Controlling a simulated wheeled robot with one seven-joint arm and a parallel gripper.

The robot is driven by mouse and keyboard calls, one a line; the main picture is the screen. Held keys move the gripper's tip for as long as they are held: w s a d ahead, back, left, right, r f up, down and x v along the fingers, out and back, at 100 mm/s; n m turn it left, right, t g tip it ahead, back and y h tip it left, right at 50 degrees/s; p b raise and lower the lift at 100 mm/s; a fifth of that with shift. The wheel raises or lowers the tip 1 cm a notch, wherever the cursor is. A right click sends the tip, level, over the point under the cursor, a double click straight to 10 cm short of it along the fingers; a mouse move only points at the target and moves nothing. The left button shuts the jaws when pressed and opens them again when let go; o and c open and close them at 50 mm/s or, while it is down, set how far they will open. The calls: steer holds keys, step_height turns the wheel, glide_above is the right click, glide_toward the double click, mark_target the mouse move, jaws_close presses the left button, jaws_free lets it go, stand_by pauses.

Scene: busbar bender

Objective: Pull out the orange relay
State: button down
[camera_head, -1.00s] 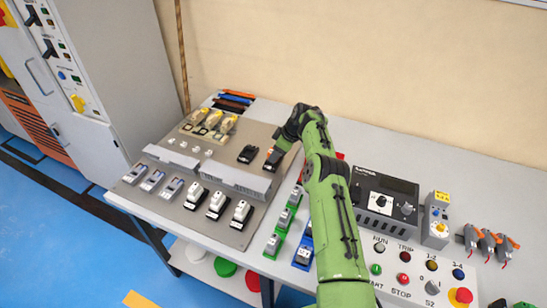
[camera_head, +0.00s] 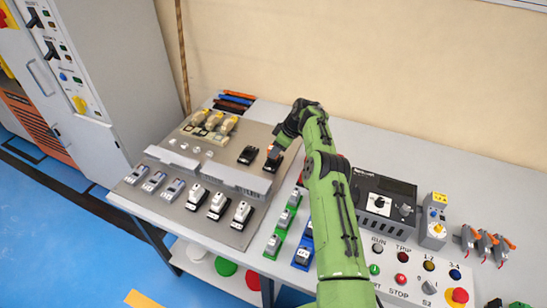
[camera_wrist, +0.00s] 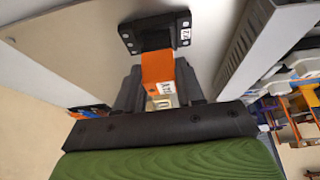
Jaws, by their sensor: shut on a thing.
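My gripper (camera_wrist: 159,82) is shut on the orange relay (camera_wrist: 157,68), which sits between its dark fingers in the wrist view. Just beyond the relay is a black socket (camera_wrist: 150,32) with a small white label. I cannot tell whether a gap separates the relay from the socket. In the head view, my gripper (camera_head: 276,150) is over the right of two black sockets (camera_head: 271,164) on the grey panel (camera_head: 222,172); the relay is mostly hidden there.
Another black socket (camera_head: 248,155) lies just left of my gripper. A long grey duct (camera_head: 235,180) runs in front. Green and blue terminal parts (camera_head: 285,220) lie to the right. A black control unit (camera_head: 382,192) stands right of my arm. The wall is behind.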

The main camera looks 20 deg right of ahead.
step_height(320, 180, up, 5)
steer(key=p, duration=0.4)
steer(key=shift+r, duration=0.15)
